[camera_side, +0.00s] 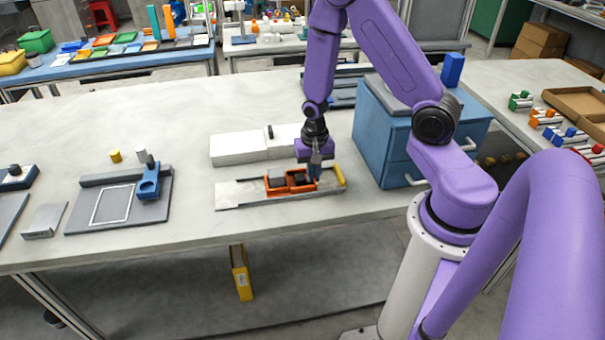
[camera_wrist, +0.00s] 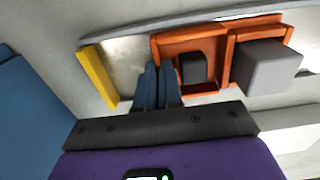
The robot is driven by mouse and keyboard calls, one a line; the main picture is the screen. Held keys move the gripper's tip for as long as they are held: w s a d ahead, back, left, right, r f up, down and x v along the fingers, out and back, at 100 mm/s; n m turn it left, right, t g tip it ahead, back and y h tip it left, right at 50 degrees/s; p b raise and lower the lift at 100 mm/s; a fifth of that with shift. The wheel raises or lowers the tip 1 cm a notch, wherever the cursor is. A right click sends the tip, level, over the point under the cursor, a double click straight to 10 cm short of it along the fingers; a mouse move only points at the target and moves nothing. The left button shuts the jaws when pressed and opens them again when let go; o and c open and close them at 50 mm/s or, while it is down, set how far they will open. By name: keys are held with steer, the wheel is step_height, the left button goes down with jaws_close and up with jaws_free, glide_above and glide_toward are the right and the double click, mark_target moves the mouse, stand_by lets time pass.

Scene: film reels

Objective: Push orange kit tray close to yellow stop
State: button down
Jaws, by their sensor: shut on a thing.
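The orange kit tray (camera_side: 276,191) lies on a pale grey track on the bench. It also shows in the wrist view (camera_wrist: 190,38), with a dark block in one compartment and a grey block in the other. The yellow stop (camera_side: 339,176) stands at the track's right end. It also shows in the wrist view (camera_wrist: 97,75), left of the tray, with a gap of bare track between them. My gripper (camera_side: 314,178) is down at the tray's end nearest the stop. Its blue fingers (camera_wrist: 158,72) are close together on the tray's end wall, and they hide the grip point.
A blue drawer cabinet (camera_side: 382,145) stands right of the track, close to the stop. A long white block (camera_side: 238,148) lies behind the track. A grey fixture with a blue clamp (camera_side: 149,184) is to the left. The bench is clear between that fixture and the track.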

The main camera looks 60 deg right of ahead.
mark_target(338, 175)
steer(key=s+d, duration=0.4)
steer(key=shift+s+d, duration=0.3)
steer(key=shift+s, duration=0.2)
steer(key=c, duration=1.3)
jaws_free()
steer(key=shift+r, duration=0.5)
steer(key=shift+o, duration=0.4)
step_height(338, 175, up, 16)
steer(key=shift+w+a+r, duration=0.25)
steer(key=shift+w+a, duration=0.15)
steer(key=shift+w, duration=0.05)
